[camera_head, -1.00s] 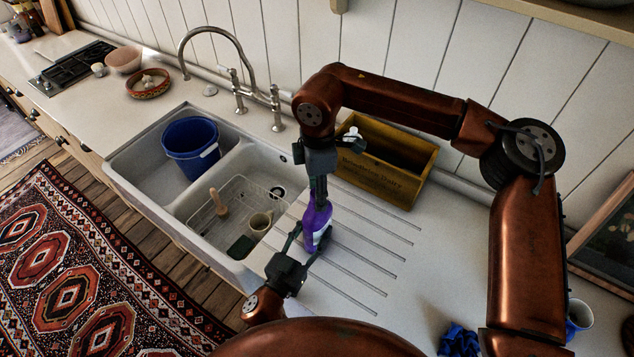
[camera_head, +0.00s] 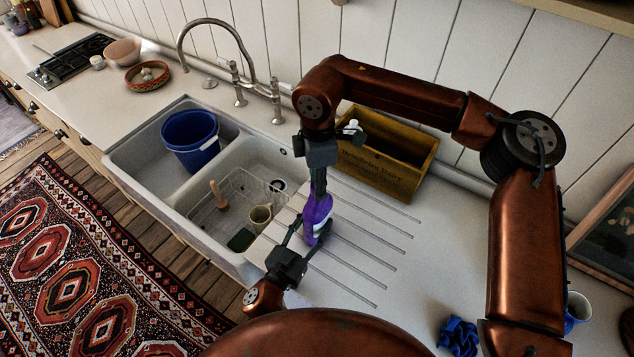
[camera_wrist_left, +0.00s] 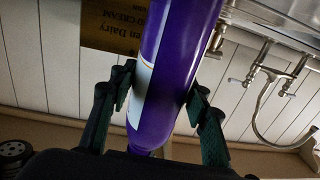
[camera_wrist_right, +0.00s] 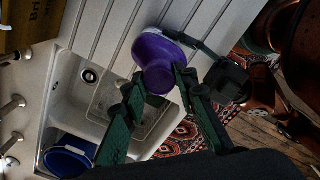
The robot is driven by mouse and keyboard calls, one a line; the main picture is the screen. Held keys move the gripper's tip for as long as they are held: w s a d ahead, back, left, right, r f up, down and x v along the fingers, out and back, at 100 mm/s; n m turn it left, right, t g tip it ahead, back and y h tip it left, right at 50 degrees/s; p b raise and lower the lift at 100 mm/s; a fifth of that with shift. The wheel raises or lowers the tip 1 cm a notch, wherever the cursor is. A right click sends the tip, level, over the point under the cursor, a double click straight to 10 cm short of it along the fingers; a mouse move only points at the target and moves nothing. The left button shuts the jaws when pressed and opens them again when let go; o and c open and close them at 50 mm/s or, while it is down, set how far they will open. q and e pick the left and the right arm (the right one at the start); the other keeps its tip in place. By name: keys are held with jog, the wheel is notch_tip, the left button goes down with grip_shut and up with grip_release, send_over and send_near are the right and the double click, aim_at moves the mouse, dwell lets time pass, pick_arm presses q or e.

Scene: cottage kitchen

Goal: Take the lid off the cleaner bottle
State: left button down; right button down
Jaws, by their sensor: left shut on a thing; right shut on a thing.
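The purple cleaner bottle (camera_head: 314,213) with a pale label is above the ribbed drainboard right of the sink. It also shows in the left wrist view (camera_wrist_left: 170,75). My left gripper (camera_head: 313,228) is shut on its body, one finger on each side. My right gripper (camera_head: 319,190) comes from above and is shut on the lid at the bottle's top. In the right wrist view the purple top (camera_wrist_right: 157,62) lies by the fingertips. The lid and bottle look the same colour, and I cannot make out a gap between them.
A yellow wooden box (camera_head: 385,160) stands behind, against the wall. The sink holds a blue bucket (camera_head: 190,140) and a wire rack (camera_head: 225,205) with a mug. A blue cloth (camera_head: 458,337) and a cup (camera_head: 577,310) are at the right. Drainboard between is clear.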

pick_arm(q)
jog(key=shift+w+a+f, duration=0.1)
jog(key=shift+f, duration=0.25)
pick_arm(e)
jog(key=n, duration=0.3)
jog(key=shift+s+n, duration=0.25)
jog(key=shift+n, duration=0.15)
jog(key=n, duration=0.3)
jog(key=shift+n, duration=0.4)
jog(key=n, duration=0.4)
jog(key=shift+d, duration=0.1)
jog(key=n, duration=1)
jog(key=shift+w+d, duration=0.1)
jog(key=n, duration=0.3)
jog(key=shift+n, duration=0.4)
jog(key=n, duration=0.4)
jog(key=shift+w, duration=0.1)
jog(key=n, duration=0.5)
jog(key=shift+w+n, duration=0.1)
jog(key=shift+n, duration=0.3)
jog(key=n, duration=0.6)
jog(key=shift+r, duration=0.1)
jog(key=n, duration=0.5)
jog(key=shift+n, duration=0.4)
jog(key=n, duration=0.7)
jog(key=shift+a, duration=0.2)
jog(key=shift+r, duration=0.2)
